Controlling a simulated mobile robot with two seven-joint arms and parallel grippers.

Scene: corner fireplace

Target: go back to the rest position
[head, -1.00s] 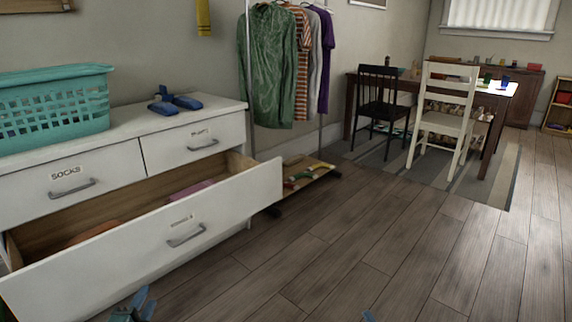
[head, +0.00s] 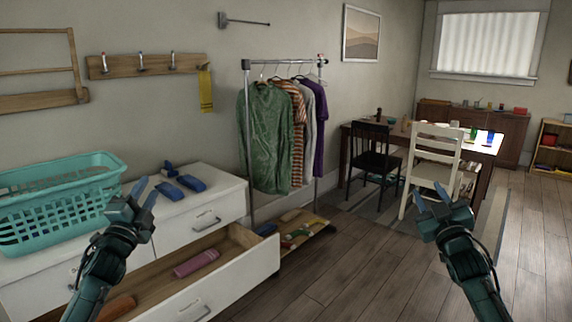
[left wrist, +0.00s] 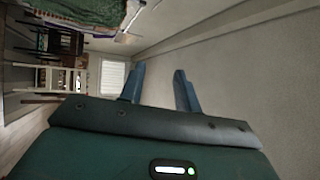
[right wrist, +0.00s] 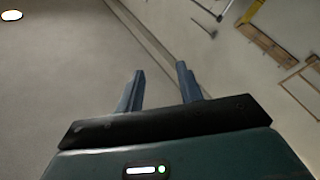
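My left gripper (head: 144,194) is raised in front of the white dresser (head: 222,188), at the left of the head view. Its two blue fingers stand apart with nothing between them, as the left wrist view (left wrist: 159,82) also shows. My right gripper (head: 431,192) is raised at the right of the head view, in front of the white chair in the picture. Its fingers are also apart and empty, as in the right wrist view (right wrist: 162,82). Both forearms come up from the bottom of the head view.
The dresser's lower drawer (head: 236,290) is pulled out, with a pink item (head: 196,263) inside. A teal basket (head: 60,212) and blue items (head: 190,183) are on the dresser top. A clothes rack (head: 248,140) stands beyond. Wooden floor (head: 345,275) lies open between my arms.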

